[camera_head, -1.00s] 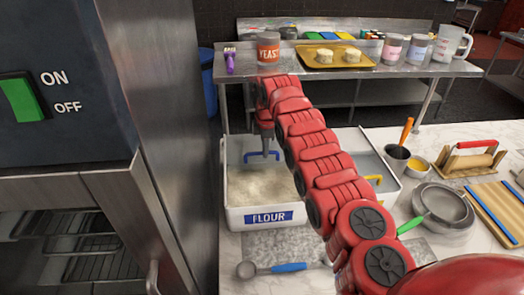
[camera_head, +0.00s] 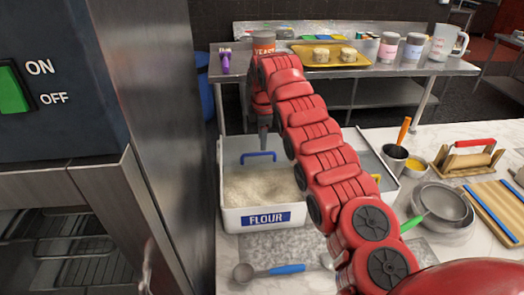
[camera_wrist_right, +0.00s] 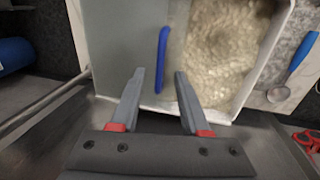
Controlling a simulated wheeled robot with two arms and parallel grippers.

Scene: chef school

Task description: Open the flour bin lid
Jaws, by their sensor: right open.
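The white flour bin (camera_head: 232,217) stands on the counter with a blue "FLOUR" label. Its pale lid (camera_head: 240,146) covers the back part, and flour (camera_head: 258,187) shows in the front part. The lid's blue handle (camera_head: 258,156) lies at the lid's front edge. My right gripper (camera_head: 264,146) points down just above and behind the handle, partly hidden by my arm. In the wrist view, the open right gripper (camera_wrist_right: 159,73) has a finger on each side of the near end of the blue handle (camera_wrist_right: 162,50), holding nothing. My left gripper is out of view.
A second bin with a yellow handle (camera_head: 376,178) stands right of the flour bin, partly behind my right arm. A blue-handled spoon (camera_head: 275,269) lies in front. Steel bowls (camera_head: 440,206) stand right. A tall steel appliance (camera_head: 165,130) borders the left.

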